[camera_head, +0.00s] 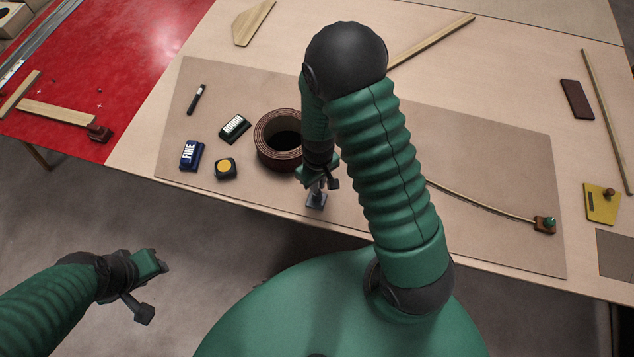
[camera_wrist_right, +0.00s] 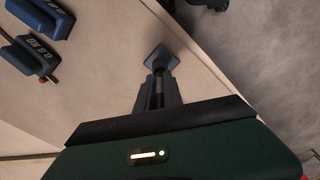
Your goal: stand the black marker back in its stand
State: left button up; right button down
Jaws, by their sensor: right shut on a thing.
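My right gripper (camera_head: 317,186) is over the front edge of the brown mat, shut on a slim dark rod that looks like the black marker (camera_wrist_right: 158,90). In the right wrist view the rod points at the small grey stand (camera_wrist_right: 154,54), a square base with a round socket. The rod's end meets the socket; I cannot tell how deep it sits. The stand also shows in the head view (camera_head: 316,203), just below the gripper. My left gripper (camera_head: 150,266) hangs in front of the table, apart from everything; its fingers are not clear.
Left of the stand on the mat (camera_head: 470,160) are a brown tape roll (camera_head: 268,150), a yellow-faced tape measure (camera_head: 226,168), a blue FINE block (camera_head: 191,154), a black ROUGH block (camera_head: 235,128) and a slim black tool (camera_head: 196,99). A thin strip (camera_head: 480,200) lies right.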

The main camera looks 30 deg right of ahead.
jog(key=shift+f, duration=0.15)
jog(key=c, duration=1.4)
grip_release()
notch_tip(320, 180, up, 17)
jog(key=shift+f+p, duration=0.15)
jog(key=shift+p, duration=0.35)
jog(key=s+a, duration=0.1)
jog(key=s+a+t, duration=0.1)
jog(key=a, duration=0.1)
jog(key=s+a+m+t, duration=0.1)
jog(key=s, duration=0.1)
jog(key=shift+a+r, duration=0.2)
jog(key=shift+r, duration=0.05)
